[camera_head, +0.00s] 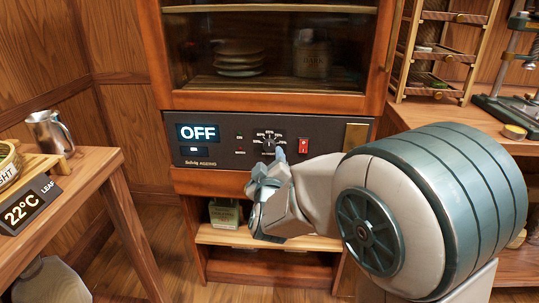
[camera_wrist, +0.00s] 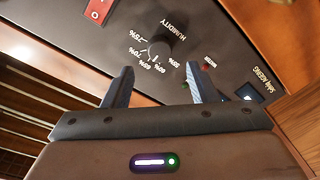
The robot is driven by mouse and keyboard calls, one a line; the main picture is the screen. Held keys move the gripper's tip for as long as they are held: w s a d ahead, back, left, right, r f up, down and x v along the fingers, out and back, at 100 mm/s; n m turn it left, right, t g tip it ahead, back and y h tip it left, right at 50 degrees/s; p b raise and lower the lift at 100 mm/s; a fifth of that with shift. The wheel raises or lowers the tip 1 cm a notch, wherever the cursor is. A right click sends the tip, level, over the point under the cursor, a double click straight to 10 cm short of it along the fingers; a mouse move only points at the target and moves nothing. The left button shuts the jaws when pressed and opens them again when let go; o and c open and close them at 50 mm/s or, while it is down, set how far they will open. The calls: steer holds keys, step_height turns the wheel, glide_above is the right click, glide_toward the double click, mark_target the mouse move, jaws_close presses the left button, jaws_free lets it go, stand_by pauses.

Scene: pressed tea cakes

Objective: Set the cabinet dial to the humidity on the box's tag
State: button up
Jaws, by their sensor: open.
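The cabinet's dark control panel (camera_head: 220,158) carries a display (camera_head: 198,132) reading OFF. The dial (camera_head: 268,141) sits mid-panel, partly behind my gripper in the head view. In the wrist view the black dial knob (camera_wrist: 158,46) has percent marks around it, including 75%, 70%, 65% and 60%, beside the word HUMIDITY. I cannot tell which mark it points to. My gripper (camera_head: 266,172) is open and empty in front of the panel. In the wrist view its fingers (camera_wrist: 156,76) lie apart, the knob beyond their tips. No humidity tag is readable.
A red switch (camera_head: 303,147) is right of the dial. A small labelled container (camera_head: 224,214) stands on the shelf below. Behind the glass are stacked plates (camera_head: 238,57) and a labelled canister (camera_head: 311,58). A side table at left holds a metal pitcher (camera_head: 49,131) and a 22°C display (camera_head: 24,207).

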mark_target(269, 148)
steer(key=w, duration=0.5)
steer(key=shift+w+a+b, duration=0.15)
steer(key=shift+w+b, duration=0.2)
steer(key=shift+b, duration=0.05)
steer(key=shift+c, duration=0.3)
steer(key=c, duration=0.9)
